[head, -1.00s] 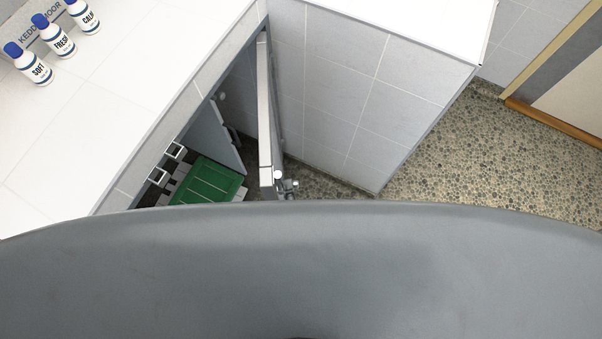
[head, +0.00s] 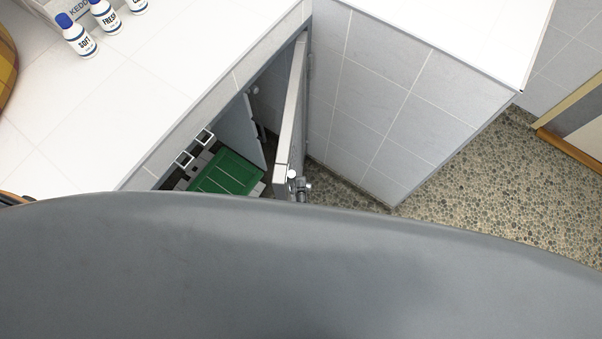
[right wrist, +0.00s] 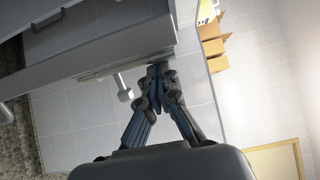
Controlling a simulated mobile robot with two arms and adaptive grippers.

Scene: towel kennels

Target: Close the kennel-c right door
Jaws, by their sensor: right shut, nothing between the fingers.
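The kennel door (head: 293,110) stands ajar in the head view, swung out from the tiled kennel front, with a round knob (head: 291,174) near its free end. I cannot tell from a label that this is kennel-c. My right gripper (head: 305,186) shows only as a small grey piece beside that free end; my own body hides the rest. In the right wrist view its fingers (right wrist: 158,72) are together and empty, close to a grey panel's lower edge, right of a pale knob (right wrist: 124,93). Contact with the panel is unclear. My left gripper is not visible.
Several bottles (head: 76,38) stand on the white counter (head: 150,85). A tiled side wall (head: 370,100) rises right of the door. Pebbled floor (head: 480,180) at the right is clear.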

